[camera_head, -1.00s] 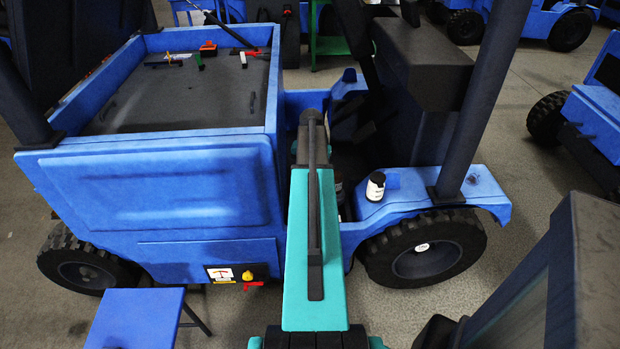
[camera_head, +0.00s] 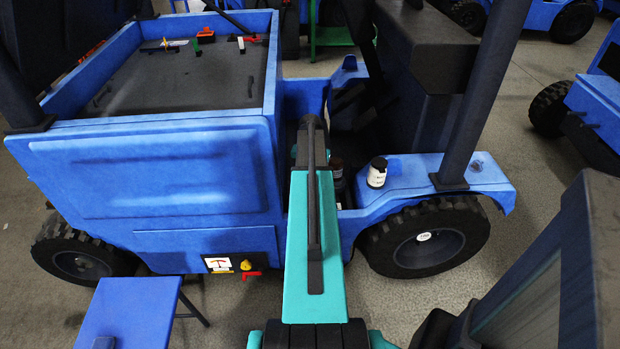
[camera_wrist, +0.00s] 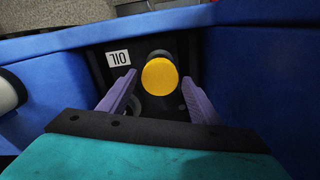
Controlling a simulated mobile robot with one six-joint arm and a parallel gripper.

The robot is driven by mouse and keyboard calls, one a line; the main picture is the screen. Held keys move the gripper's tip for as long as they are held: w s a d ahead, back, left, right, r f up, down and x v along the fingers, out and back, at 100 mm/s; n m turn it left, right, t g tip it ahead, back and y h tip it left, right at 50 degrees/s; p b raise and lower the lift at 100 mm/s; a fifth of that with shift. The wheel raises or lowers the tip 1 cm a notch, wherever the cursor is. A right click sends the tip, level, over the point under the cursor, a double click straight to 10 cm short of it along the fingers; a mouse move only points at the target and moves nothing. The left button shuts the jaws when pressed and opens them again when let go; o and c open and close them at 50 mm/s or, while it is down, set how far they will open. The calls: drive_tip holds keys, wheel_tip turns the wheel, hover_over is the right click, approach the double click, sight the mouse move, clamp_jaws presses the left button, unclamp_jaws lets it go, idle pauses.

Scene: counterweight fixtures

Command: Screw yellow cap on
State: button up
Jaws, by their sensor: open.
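The round yellow cap (camera_wrist: 160,76) shows in the wrist view, face toward the camera, at the top of a dark cylinder in a recess of the blue truck. I cannot tell whether it is screwed down. My gripper (camera_wrist: 159,79) is open. Its two purple fingers stand on either side of the cap with gaps, and I see no contact. In the head view my arm hides the gripper and the cap.
The recess has blue walls (camera_wrist: 258,75) close on both sides. In the head view, a dark bottle with a white label (camera_head: 377,174) stands on the blue fender (camera_head: 415,175). Small tools lie on the truck's grey bed (camera_head: 180,85). A blue stool (camera_head: 125,315) stands at lower left.

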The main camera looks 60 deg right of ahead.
drive_tip(key=shift+f, duration=0.65)
drive_tip(key=shift+c, duration=0.5)
drive_tip(key=c, duration=0.9)
drive_tip(key=m+p, duration=0.1)
drive_tip(key=m, duration=0.2)
drive_tip(key=m+p, duration=0.1)
drive_tip(key=m, duration=0.3)
drive_tip(key=shift+m+p, duration=0.55)
drive_tip(key=shift+m, duration=2.85)
